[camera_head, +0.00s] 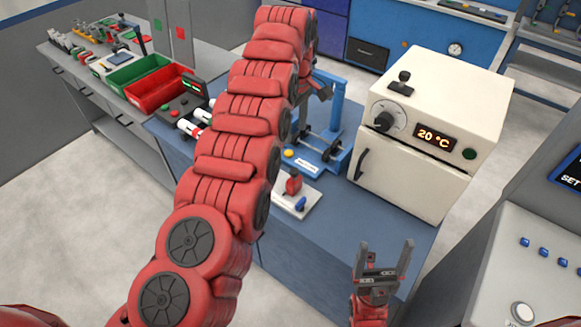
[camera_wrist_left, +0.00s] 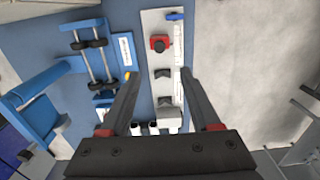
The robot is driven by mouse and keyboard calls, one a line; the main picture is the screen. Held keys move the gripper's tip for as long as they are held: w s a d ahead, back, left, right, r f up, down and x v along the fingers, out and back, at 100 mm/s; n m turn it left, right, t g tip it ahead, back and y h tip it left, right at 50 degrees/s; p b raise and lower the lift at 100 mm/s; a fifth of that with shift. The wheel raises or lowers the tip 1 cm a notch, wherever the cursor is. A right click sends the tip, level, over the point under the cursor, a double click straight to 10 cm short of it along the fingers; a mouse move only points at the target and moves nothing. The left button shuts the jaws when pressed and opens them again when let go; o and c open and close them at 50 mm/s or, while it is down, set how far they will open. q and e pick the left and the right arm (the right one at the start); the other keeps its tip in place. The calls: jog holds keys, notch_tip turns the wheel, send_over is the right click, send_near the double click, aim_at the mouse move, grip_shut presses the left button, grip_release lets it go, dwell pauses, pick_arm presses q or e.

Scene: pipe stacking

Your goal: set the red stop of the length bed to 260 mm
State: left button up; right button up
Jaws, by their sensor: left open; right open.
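The length bed (camera_head: 305,192) is a pale board on the blue bench, partly behind my left arm in the head view. It also shows in the left wrist view (camera_wrist_left: 150,24), with a scale strip along its right side. The red stop (camera_wrist_left: 160,43) sits on it near the far end, below a blue knob (camera_wrist_left: 174,16); the stop shows in the head view too (camera_head: 293,185). My left gripper (camera_wrist_left: 160,74) is open and empty, its fingers spanning the bed, short of the stop. My right gripper (camera_head: 383,257) is open and empty near the bench's front. The scale numbers are unreadable.
A blue roller frame (camera_head: 335,120) stands beside the bed. A cream oven (camera_head: 430,130) reading 20 °C is to the right. Red and green bins (camera_head: 160,90) stand at the left. A console with blue buttons (camera_head: 545,252) is at the right edge.

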aim_at(295, 170)
pick_arm(q)
notch_tip(295, 170, down, 15)
jog(key=p, duration=0.2)
jog(key=shift+a+f+p, duration=0.15)
jog(key=shift+p, duration=0.15)
jog(key=shift+f, duration=0.85)
grip_shut()
dwell(0.5)
